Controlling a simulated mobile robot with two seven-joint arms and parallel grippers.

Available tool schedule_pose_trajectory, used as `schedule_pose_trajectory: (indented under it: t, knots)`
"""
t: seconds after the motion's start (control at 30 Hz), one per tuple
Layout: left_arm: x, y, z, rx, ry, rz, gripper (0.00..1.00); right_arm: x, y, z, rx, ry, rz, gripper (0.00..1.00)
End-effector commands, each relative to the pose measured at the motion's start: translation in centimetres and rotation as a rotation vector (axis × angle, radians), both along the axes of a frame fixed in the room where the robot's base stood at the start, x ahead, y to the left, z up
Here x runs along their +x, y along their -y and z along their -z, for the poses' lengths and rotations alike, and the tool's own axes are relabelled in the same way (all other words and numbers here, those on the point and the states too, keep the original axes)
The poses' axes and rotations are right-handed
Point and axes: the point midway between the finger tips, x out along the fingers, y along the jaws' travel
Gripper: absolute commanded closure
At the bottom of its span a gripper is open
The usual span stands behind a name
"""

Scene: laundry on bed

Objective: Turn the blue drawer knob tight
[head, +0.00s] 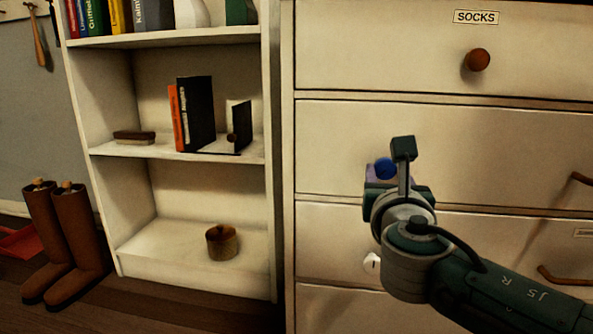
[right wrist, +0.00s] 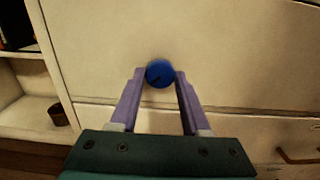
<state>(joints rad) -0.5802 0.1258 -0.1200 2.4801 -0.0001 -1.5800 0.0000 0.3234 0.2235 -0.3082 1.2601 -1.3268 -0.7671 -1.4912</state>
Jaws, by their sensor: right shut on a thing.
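The blue knob (head: 385,168) sits on the front of a cream drawer, the second one down in the head view. It also shows in the right wrist view (right wrist: 160,73), round with a dark mark on its face. My right gripper (right wrist: 159,76) is shut on the knob, one purple finger on each side of it. In the head view the right gripper (head: 383,172) partly hides the knob and the drawer around it. The left gripper is in neither view.
The dresser (head: 340,60) has a brown knob (head: 478,60) under a SOCKS label and brown bar handles at the right. A white bookshelf (head: 265,140) with books, a brush and a round pot (head: 222,242) stands at left. Brown boots (head: 75,240) stand on the floor.

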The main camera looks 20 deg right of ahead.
Motion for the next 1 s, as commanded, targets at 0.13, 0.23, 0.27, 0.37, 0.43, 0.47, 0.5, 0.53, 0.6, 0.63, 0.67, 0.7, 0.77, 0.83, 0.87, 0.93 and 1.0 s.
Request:
schedule_pose_trajectory:
  t: [0.13,0.23,0.27,0.37,0.43,0.47,0.5,0.53,0.6,0.63,0.67,0.7,0.77,0.83,0.87,0.93,1.0]
  knots:
    - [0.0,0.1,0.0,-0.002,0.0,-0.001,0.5,0.0,0.0,0.0,0.001,0.001,0.0,1.0]
    - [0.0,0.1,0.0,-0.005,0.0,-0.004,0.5,0.0,0.0,0.0,0.009,0.005,0.0,1.0]
    - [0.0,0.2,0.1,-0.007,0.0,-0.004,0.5,0.0,0.0,0.1,0.013,0.008,0.0,1.0]
    - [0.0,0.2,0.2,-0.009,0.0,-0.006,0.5,0.0,0.0,0.1,0.036,0.022,0.0,1.0]
    - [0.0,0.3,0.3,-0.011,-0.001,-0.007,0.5,0.0,0.0,0.1,0.062,0.038,0.0,1.0]
    - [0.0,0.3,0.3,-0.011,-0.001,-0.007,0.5,0.0,0.0,0.1,0.076,0.046,0.0,1.0]
    - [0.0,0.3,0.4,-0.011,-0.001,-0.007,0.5,0.0,0.0,0.1,0.096,0.059,0.0,1.0]
    - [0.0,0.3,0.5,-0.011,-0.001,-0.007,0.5,0.0,0.0,0.1,0.113,0.069,0.0,1.0]
    - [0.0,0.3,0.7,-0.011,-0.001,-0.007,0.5,0.0,0.0,0.1,0.158,0.097,0.001,1.0]
    - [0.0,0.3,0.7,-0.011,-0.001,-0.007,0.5,0.0,0.0,0.2,0.179,0.11,0.001,1.0]
    - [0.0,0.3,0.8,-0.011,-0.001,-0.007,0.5,0.0,0.0,0.2,0.202,0.122,0.001,1.0]
    - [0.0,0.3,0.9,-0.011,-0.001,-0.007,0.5,0.0,0.0,0.2,0.232,0.141,0.001,1.0]
    - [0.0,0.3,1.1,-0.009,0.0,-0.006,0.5,0.0,0.0,0.2,0.28,0.171,0.001,1.0]
    - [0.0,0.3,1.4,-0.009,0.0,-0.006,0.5,0.0,-0.1,0.2,0.337,0.206,0.0,1.0]
    - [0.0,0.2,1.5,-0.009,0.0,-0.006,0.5,0.0,-0.1,0.2,0.361,0.22,0.0,1.0]
    - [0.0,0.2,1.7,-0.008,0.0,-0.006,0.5,0.0,-0.1,0.2,0.419,0.256,0.0,1.0]
    - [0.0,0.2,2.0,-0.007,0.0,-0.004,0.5,0.0,-0.1,0.2,0.476,0.291,0.0,1.0]
